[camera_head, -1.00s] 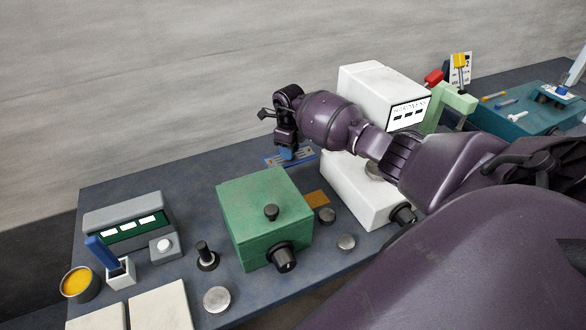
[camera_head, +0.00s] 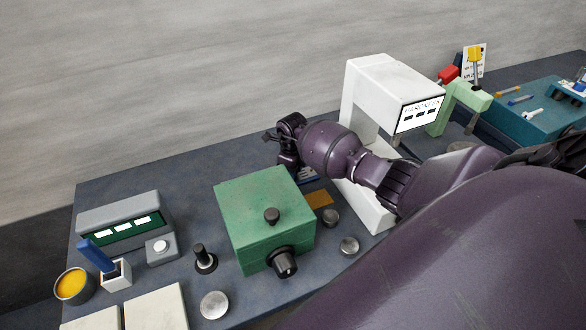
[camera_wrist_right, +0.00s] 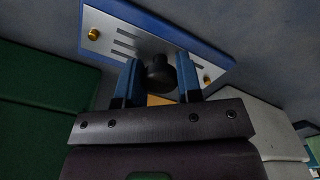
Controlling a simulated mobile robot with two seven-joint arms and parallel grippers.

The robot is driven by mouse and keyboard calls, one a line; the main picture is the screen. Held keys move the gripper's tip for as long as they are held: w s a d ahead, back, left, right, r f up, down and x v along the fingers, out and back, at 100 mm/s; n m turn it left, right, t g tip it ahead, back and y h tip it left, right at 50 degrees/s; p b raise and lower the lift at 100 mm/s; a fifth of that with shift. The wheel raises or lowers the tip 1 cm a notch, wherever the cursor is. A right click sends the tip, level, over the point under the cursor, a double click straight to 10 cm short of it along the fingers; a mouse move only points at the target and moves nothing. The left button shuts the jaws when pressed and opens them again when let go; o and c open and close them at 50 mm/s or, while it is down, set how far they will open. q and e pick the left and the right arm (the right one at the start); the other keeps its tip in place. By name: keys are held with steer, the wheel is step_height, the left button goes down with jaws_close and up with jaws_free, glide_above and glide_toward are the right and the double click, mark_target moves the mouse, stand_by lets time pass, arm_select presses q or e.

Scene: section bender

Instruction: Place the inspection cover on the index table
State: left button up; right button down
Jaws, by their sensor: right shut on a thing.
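My right gripper (camera_head: 290,160) is behind the green box in the head view, its fingertips hidden by its own body. In the right wrist view its blue fingers (camera_wrist_right: 158,75) are shut on the black knob of a slotted silver plate with a blue edge and brass studs, which looks like the inspection cover (camera_wrist_right: 118,36). Only a small part of the cover (camera_head: 309,177) shows in the head view. I cannot tell whether it touches the bench. I cannot tell which thing is the index table. My left gripper is not in view.
The green box (camera_head: 262,215) stands just in front of the gripper. The white hardness machine (camera_head: 385,85) stands to the right, partly behind my arm. An orange pad (camera_head: 319,198) lies between them. A grey display unit (camera_head: 125,222) is at left; the bench behind the green box is clear.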

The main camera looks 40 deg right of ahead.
steer(key=shift+a+r, duration=0.1)
steer(key=c, duration=1.2)
jaws_free()
steer(key=shift+f, duration=0.25)
steer(key=o, duration=0.4)
steer(key=shift+r, duration=0.15)
